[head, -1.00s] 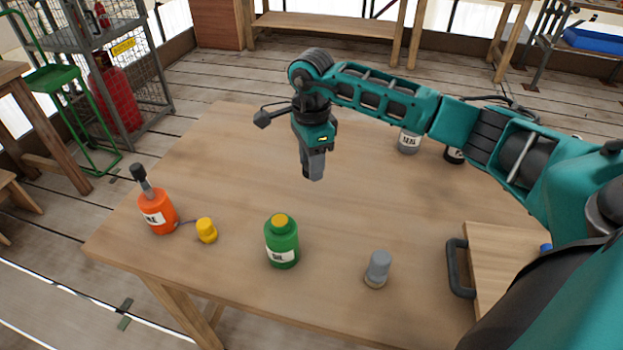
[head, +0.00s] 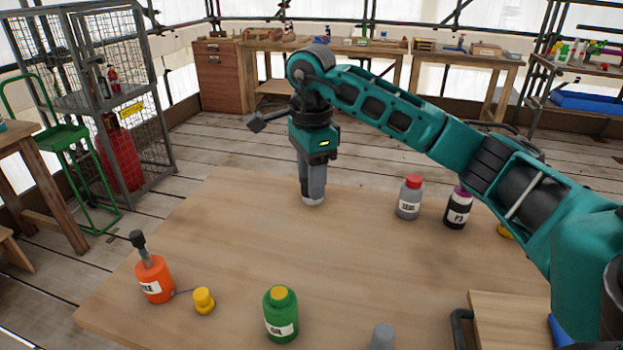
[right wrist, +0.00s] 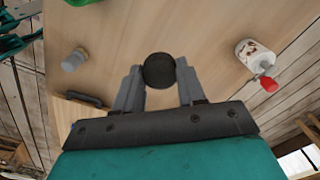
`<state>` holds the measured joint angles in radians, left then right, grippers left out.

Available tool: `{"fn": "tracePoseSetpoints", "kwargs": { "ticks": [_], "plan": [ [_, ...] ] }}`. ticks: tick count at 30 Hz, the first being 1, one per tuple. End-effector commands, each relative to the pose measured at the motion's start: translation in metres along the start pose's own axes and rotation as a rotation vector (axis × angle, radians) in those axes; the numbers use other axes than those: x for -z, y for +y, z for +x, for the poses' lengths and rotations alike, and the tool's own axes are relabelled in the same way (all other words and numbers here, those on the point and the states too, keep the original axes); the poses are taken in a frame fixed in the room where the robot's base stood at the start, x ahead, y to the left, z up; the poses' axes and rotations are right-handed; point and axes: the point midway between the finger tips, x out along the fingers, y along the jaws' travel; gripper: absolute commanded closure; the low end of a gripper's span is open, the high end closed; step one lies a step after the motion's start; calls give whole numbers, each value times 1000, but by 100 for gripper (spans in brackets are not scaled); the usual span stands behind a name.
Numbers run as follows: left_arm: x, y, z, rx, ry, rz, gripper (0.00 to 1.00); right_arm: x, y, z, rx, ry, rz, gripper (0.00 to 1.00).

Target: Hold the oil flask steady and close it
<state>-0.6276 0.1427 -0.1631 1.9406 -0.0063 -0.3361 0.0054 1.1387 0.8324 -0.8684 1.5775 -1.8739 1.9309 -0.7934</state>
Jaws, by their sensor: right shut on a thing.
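The oil flask (head: 281,316) is green with a white label. It stands upright at the front middle of the table in the head view, with yellow showing at its top; I cannot tell whether that is a cap or an open mouth. My right gripper (head: 312,192) points down over the far part of the table, well away from the flask. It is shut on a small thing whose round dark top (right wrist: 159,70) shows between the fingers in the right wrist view. A pale bit shows under the fingertips in the head view. My left gripper is not in view.
An orange bottle (head: 154,279) with a dark top and a small yellow piece (head: 203,301) stand left of the flask. A grey cylinder (head: 382,337) is to its right. A red-capped grey bottle (head: 409,198) and a black bottle (head: 457,208) stand right of the gripper.

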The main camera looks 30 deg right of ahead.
Motion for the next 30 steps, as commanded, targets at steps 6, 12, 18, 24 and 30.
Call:
{"fn": "tracePoseSetpoints", "kwargs": {
  "ticks": [6,12,18,24,30],
  "plan": [
    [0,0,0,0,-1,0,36,-8,4,4,4,4,-111,88],
    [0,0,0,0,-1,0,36,-36,23,21,11,17,-574,88],
    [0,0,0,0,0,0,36,-67,53,42,8,20,-1154,88],
    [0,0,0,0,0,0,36,-88,79,57,1,8,-1577,88],
    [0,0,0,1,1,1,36,-95,90,63,0,0,-1750,88]
  ]
}}
